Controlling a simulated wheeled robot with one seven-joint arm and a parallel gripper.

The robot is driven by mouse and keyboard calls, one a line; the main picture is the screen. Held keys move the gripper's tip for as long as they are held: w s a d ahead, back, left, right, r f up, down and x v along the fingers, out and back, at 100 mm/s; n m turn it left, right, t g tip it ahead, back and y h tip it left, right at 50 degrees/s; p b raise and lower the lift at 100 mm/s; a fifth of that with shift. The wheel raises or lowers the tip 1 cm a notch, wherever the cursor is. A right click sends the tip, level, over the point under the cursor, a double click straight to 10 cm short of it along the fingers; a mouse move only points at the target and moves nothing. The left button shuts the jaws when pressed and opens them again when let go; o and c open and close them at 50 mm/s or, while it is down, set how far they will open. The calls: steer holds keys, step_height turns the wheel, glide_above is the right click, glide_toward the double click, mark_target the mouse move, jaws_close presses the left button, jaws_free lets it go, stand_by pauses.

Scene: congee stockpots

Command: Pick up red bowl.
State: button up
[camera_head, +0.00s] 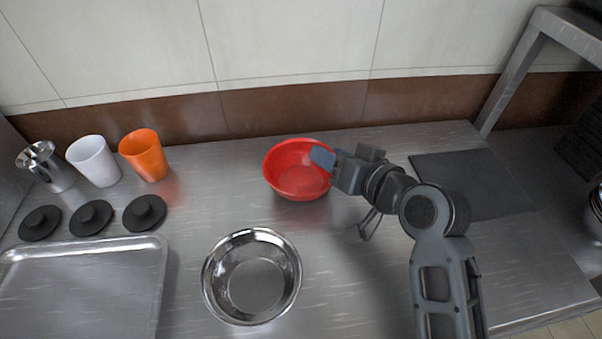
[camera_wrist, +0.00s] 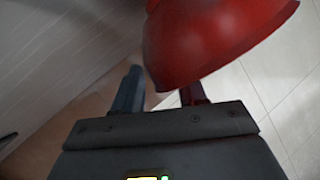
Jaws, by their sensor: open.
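The red bowl (camera_head: 290,180) stands upright on the steel counter, toward the back middle. My gripper (camera_head: 324,158) is at its right side, and a blue-grey finger overlaps the bowl's right rim. In the wrist view, the red bowl (camera_wrist: 215,40) fills the upper right, close to the fingers. My gripper (camera_wrist: 161,86) shows two fingers spread apart: the left one is clear of the bowl, and the right one is partly hidden by it. I cannot tell whether either finger touches the bowl.
A steel bowl (camera_head: 210,286) stands in front of the red bowl. An orange cup (camera_head: 145,155), a white cup (camera_head: 94,161), a metal vessel (camera_head: 47,167), several black lids (camera_head: 145,213) and a tray (camera_head: 160,270) are at left. A dark mat (camera_head: 475,185) lies at right.

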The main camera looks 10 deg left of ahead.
steer(key=shift+w+a+f, duration=0.15)
steer(key=shift+w+a, duration=0.1)
steer(key=shift+w, duration=0.05)
jaws_close()
stand_by(0.3)
